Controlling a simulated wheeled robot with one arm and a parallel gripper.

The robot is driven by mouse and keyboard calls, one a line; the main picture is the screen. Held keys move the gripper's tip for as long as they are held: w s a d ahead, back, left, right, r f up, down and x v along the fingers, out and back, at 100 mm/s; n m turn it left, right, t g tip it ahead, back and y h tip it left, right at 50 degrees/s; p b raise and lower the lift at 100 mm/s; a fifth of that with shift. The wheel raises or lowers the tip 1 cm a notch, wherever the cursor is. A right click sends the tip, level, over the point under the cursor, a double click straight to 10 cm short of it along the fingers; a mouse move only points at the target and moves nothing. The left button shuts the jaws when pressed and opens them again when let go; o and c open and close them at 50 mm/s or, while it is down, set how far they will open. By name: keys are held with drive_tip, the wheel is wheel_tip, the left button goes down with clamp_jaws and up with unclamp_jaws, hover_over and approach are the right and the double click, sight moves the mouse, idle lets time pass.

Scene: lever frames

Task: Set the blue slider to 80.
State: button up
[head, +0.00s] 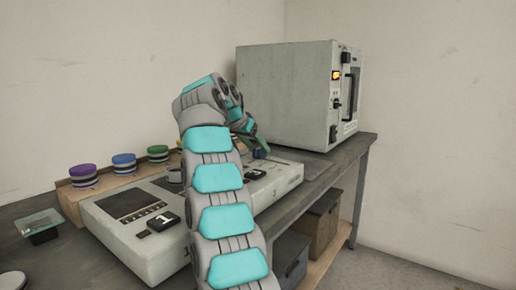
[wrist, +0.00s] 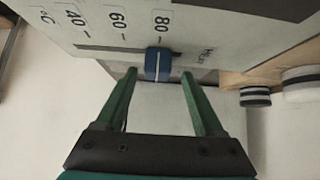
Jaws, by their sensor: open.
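The blue slider (wrist: 158,66) shows in the wrist view as a small blue knob with a white line, in a dark slot on a pale panel. Its line is close to the tick of the 80 mark (wrist: 163,22); I cannot tell whether they line up exactly. My gripper (wrist: 158,72) is open, with one green fingertip on each side of the slider and visible gaps between. In the head view my gripper (head: 258,148) is over the far part of the panel (head: 284,182), and my arm hides much of the panel.
Purple (head: 83,170), blue (head: 124,160) and green (head: 158,150) round knobs stand on a wooden block behind the panel. A large grey cabinet (head: 285,95) stands at the back right. Boxes (head: 318,222) are on a shelf under the bench.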

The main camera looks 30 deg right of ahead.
drive_tip(key=p+v, duration=0.1)
drive_tip(key=v, duration=0.4)
drive_tip(key=shift+a+r, duration=0.1)
drive_tip(key=shift+r, duration=0.15)
drive_tip(key=shift+a, duration=0.15)
